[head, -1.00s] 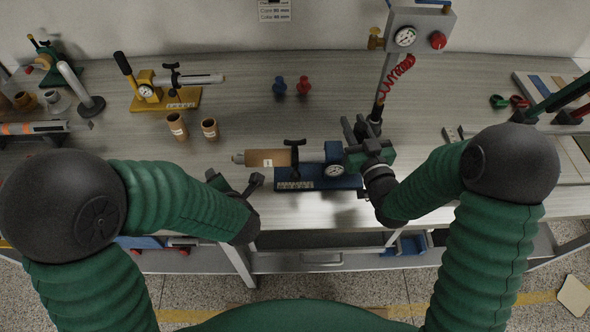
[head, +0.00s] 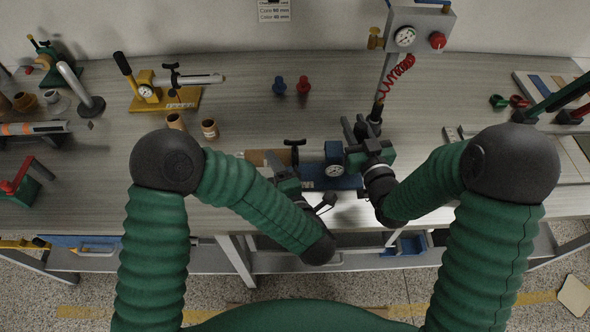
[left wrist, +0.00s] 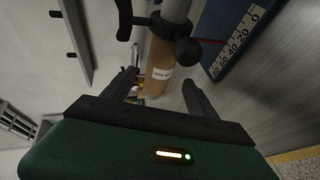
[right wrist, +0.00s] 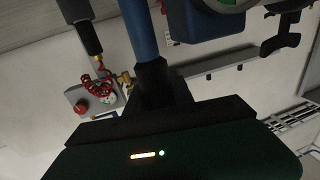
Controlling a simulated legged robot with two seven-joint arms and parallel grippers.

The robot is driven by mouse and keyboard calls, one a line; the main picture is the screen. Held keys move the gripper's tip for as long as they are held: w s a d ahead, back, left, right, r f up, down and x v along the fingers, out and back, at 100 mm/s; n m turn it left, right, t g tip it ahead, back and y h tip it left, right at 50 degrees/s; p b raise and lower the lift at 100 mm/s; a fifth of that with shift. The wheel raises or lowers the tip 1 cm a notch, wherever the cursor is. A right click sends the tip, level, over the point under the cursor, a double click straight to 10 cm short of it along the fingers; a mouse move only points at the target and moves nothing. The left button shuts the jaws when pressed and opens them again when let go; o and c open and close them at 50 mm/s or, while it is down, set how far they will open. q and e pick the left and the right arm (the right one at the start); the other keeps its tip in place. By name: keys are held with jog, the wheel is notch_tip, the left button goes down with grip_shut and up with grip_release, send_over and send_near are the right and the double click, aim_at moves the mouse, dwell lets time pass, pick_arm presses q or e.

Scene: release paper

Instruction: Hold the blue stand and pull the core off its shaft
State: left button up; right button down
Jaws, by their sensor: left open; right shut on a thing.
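The blue stand (head: 345,182) lies at the table's front, with a gauge and a grey shaft pointing left. The brown core (head: 256,158) is on the shaft, partly hidden by my left gripper (head: 284,174). In the left wrist view, the core (left wrist: 160,70) with its white label shows between the open fingers, whose contact with it I cannot tell. A black clamp knob (left wrist: 188,51) is beside the core. My right gripper (head: 362,135) is shut on the blue stand at its right end. The right wrist view shows blue parts of the stand (right wrist: 140,30) at the fingers.
A yellow stand (head: 180,98) is at the back left, with two loose brown cores (head: 209,129) in front of it. Blue and red pegs (head: 303,85) stand at the back. A gauge box (head: 410,38) on a post rises behind my right gripper.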

aim_at(267, 164)
pick_arm(q)
jog(key=x, duration=0.5)
